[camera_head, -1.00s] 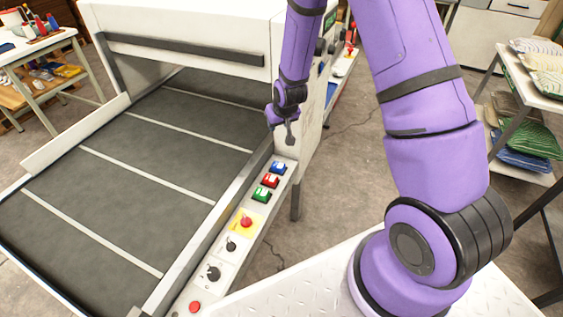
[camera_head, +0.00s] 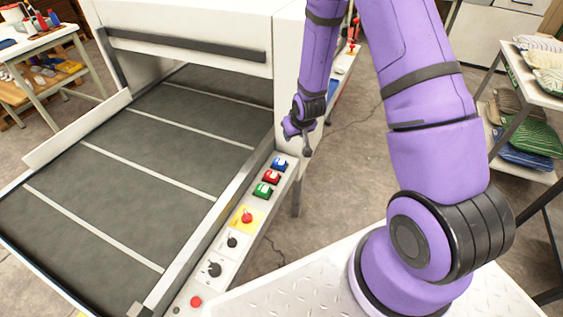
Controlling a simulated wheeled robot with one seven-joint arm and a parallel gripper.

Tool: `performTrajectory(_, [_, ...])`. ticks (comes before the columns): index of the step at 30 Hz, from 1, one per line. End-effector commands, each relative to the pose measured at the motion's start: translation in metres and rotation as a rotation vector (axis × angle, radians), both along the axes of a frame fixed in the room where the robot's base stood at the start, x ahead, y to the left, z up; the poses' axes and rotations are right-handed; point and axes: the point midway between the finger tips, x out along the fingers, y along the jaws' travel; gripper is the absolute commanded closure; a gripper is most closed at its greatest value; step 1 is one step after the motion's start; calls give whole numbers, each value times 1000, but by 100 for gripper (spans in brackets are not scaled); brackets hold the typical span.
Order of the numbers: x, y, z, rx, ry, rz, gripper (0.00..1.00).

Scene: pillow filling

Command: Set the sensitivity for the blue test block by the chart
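A blue piece with a white top (camera_head: 279,164), possibly the blue test block, sits at the far end of a narrow control panel (camera_head: 187,285). A red piece (camera_head: 271,177) and a green piece (camera_head: 262,190) of the same kind sit in a row nearer. Two black knobs are on the panel, a smaller one (camera_head: 232,241) and a larger one (camera_head: 214,269). My gripper (camera_head: 308,152) points down at the right of the blue piece in the picture. It is too small to tell its opening. I cannot make out a chart, or which knob sets sensitivity.
A red button on a yellow plate (camera_head: 247,216) and another red button (camera_head: 196,301) share the panel. A dark conveyor belt (camera_head: 130,175) enters a white machine (camera_head: 190,20) at left. A shelf with pillows (camera_head: 515,130) stands at right. Open floor lies beyond the panel.

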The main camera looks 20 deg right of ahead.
Motion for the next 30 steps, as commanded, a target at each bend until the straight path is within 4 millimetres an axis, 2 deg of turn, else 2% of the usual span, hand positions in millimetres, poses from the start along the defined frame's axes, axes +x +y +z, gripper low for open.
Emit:
performTrajectory(26, [0, 0, 0, 0, 1, 0, 57])
performTrajectory(30, [1, 1, 12, -2, -3, 1, 57])
